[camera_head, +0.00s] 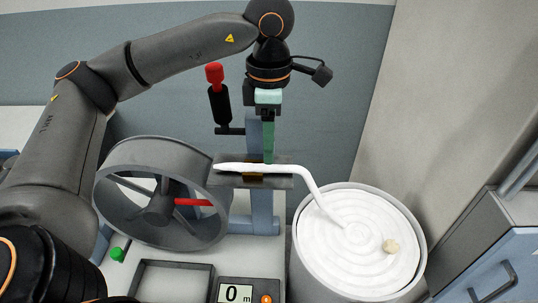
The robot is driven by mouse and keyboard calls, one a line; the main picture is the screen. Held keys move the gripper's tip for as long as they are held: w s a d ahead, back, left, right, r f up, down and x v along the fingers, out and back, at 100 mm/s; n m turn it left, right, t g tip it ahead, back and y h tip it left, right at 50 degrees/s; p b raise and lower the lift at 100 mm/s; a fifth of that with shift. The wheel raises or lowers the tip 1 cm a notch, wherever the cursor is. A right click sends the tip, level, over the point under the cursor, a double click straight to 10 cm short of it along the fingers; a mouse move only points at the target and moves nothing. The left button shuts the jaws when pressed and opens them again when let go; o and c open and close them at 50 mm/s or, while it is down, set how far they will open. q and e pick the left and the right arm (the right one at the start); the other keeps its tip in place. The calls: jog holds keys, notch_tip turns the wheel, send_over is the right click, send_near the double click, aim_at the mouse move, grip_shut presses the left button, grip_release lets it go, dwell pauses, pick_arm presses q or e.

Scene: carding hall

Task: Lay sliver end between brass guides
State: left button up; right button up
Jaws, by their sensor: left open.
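The white sliver (312,188) rises from the coils in the round can (420,246) and bends left over the can's rim. Its end part lies across a dark plate (284,182), with the tip near the plate's left end, beside the grey wheel. Small brass guides (255,173) show at the sliver on the plate. I cannot tell whether the sliver sits down between them or on top. My left gripper (268,160) points down, open, with its green fingers at the sliver just above the brass. Contact is unclear. My right gripper is not in view.
A grey spoked wheel (110,200) with a red handle stands left of the plate. A red-topped lever (214,75) rises behind. An empty tray (140,274), a counter reading 0 m (235,293) and a green button (117,254) are in front.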

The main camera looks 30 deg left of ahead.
pick_arm(q)
notch_tip(320, 180, up, 8)
jog(key=shift+f, duration=0.25)
dwell(0.5)
